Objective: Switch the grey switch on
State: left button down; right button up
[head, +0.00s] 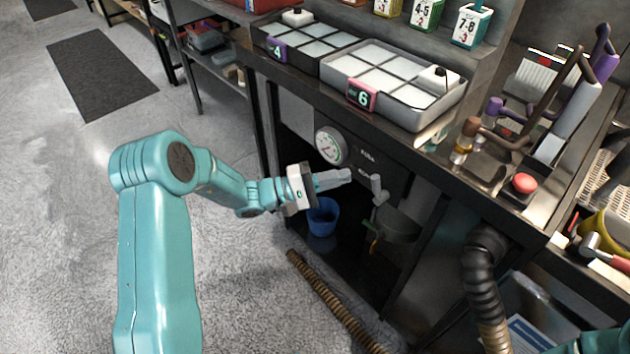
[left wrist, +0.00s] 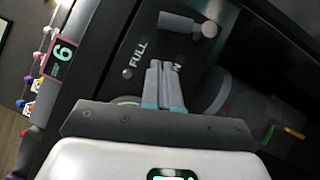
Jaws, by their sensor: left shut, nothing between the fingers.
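The grey switch (head: 378,189) is a lever handle on the dark panel under the counter. It also shows in the left wrist view (left wrist: 188,25), near the words FULL and another label partly hidden by my fingers. My left gripper (head: 348,175) is shut and empty, just left of the switch in the head view. In the left wrist view its closed fingers (left wrist: 164,66) point at the panel below the lever. I cannot tell whether the fingertips touch the panel. My right gripper is out of view.
A round gauge (head: 330,146) sits on the panel left of the switch. A blue bucket (head: 322,216) stands below. The counter above holds compartment trays (head: 410,111), and a ribbed black hose (head: 485,280) hangs at the right. The floor at left is open.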

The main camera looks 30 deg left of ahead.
aim_at(379, 186)
pick_arm(q)
jog(key=shift+s+d+r, duration=0.1)
jog(key=shift+d+r, duration=0.1)
jog(key=shift+d, duration=0.5)
jog(key=shift+w+d+r, duration=0.1)
jog(key=shift+d+r, duration=0.1)
jog(key=shift+d, duration=0.45)
jog(key=shift+s+d+r, duration=0.1)
jog(key=shift+d+r, duration=0.1)
jog(key=shift+d, duration=0.5)
jog(key=shift+s+d+r+m+g, duration=0.1)
jog(key=shift+d+r+m+g, duration=0.1)
jog(key=shift+m+g, duration=0.15)
